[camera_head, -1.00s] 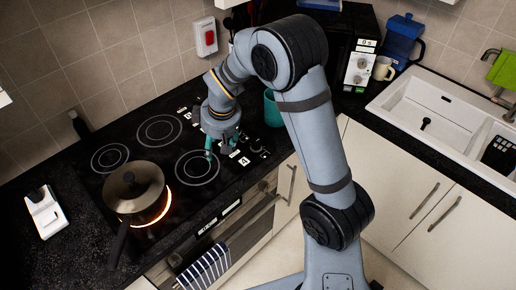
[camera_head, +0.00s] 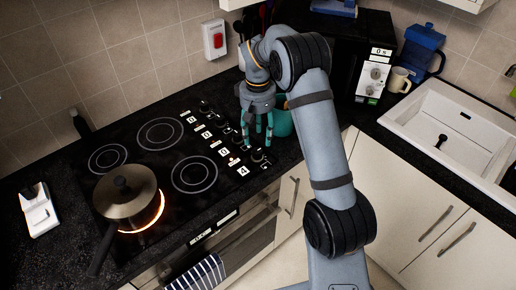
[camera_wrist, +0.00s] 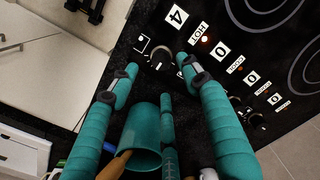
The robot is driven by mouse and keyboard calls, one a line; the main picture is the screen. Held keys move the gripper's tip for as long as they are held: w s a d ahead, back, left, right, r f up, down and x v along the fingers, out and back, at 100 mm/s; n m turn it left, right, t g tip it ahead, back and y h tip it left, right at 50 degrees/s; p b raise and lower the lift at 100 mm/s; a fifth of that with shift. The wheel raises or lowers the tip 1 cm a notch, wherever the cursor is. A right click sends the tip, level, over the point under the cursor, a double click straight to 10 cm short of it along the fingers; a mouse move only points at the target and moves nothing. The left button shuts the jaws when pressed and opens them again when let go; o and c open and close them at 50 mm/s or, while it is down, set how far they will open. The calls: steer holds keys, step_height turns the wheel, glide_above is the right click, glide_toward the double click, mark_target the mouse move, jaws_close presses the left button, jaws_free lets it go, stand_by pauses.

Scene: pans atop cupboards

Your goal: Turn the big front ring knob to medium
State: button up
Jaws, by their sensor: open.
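My gripper (camera_head: 257,138) is open and empty, its teal fingers pointing down over the front end of the knob row on the hob's right side. In the wrist view, the front knob (camera_wrist: 160,54) shows between the fingertips of my gripper (camera_wrist: 157,66), beside a display reading 4 and a lit HOT label. The fingers do not visibly close on it; I cannot tell whether they touch it. The front knob (camera_head: 257,156) also shows just below the fingers in the head view. The big front ring (camera_head: 160,213) glows orange under a lidded pan (camera_head: 125,190).
A teal utensil pot (camera_wrist: 140,138) stands close beside the fingers, a wooden handle in it. Other knobs (camera_wrist: 257,120) with displays reading 0 line the hob. A microwave (camera_head: 345,50) stands behind my arm. A sink (camera_head: 430,95) is at the right.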

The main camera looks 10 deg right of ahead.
mark_target(258, 151)
step_height(258, 151, down, 7)
steer(key=shift+f+p, duration=0.15)
steer(key=shift+p, duration=0.5)
steer(key=shift+c, duration=1)
steer(key=c, duration=0.9)
steer(key=shift+f+m+b, duration=0.3)
steer(key=shift+m+b, duration=0.2)
steer(key=shift+b, duration=0.45)
steer(key=shift+c, duration=0.3)
steer(key=shift+m+b, duration=0.3)
steer(key=shift+b, duration=0.05)
steer(key=shift+r+m, duration=0.25)
steer(key=shift+m, duration=0.05)
steer(key=o, duration=1.2)
steer(key=shift+c, duration=0.2)
steer(key=shift+r, duration=0.15)
